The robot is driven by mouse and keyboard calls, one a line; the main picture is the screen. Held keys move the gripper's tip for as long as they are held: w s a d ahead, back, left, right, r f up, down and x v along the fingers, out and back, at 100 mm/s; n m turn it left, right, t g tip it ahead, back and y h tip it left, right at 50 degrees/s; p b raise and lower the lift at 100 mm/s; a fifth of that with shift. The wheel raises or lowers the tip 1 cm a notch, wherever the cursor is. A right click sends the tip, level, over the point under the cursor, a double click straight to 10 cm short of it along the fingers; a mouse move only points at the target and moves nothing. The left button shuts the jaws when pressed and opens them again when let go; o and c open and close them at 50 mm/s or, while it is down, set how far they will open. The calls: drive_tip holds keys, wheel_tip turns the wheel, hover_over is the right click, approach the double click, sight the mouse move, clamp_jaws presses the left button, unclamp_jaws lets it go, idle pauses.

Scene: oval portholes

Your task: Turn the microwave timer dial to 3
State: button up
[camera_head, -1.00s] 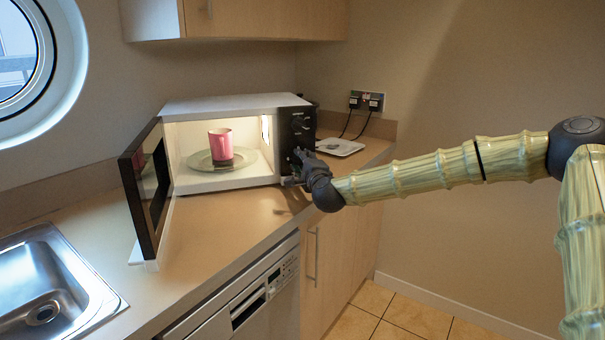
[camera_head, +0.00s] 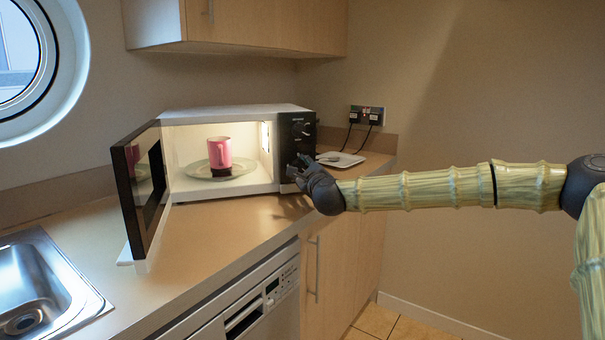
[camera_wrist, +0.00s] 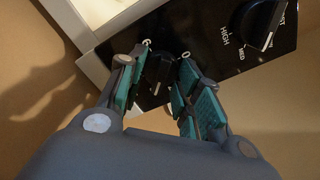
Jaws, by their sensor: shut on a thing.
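The white microwave (camera_head: 235,112) stands on the counter with its door (camera_head: 138,190) open to the left. Its black control panel (camera_head: 298,140) is on the right side. In the wrist view, the upper dial (camera_wrist: 258,22) has HIGH and MED marked beside it. The other, lower dial, the timer dial (camera_wrist: 158,72), is black with a short pale line near its edge. My gripper (camera_wrist: 165,55) is shut on this dial, a finger on each side. The fingers hide most of its markings, so I cannot read its setting. In the head view, my gripper (camera_head: 297,170) covers the panel's lower part.
A pink mug (camera_head: 220,152) sits on a plate (camera_head: 200,170) inside the lit microwave. A white dish (camera_head: 345,159) lies on the counter right of it, below a socket with two plugs (camera_head: 367,115). A sink (camera_head: 40,285) is at the lower left.

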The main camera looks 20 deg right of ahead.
drive_tip(key=shift+d, duration=0.15)
drive_tip(key=o, duration=1)
drive_tip(key=shift+f, duration=0.1)
drive_tip(key=shift+o, duration=0.2)
drive_tip(key=shift+s, duration=0.15)
drive_tip(key=s, duration=1.1)
drive_tip(key=shift+s, duration=0.35)
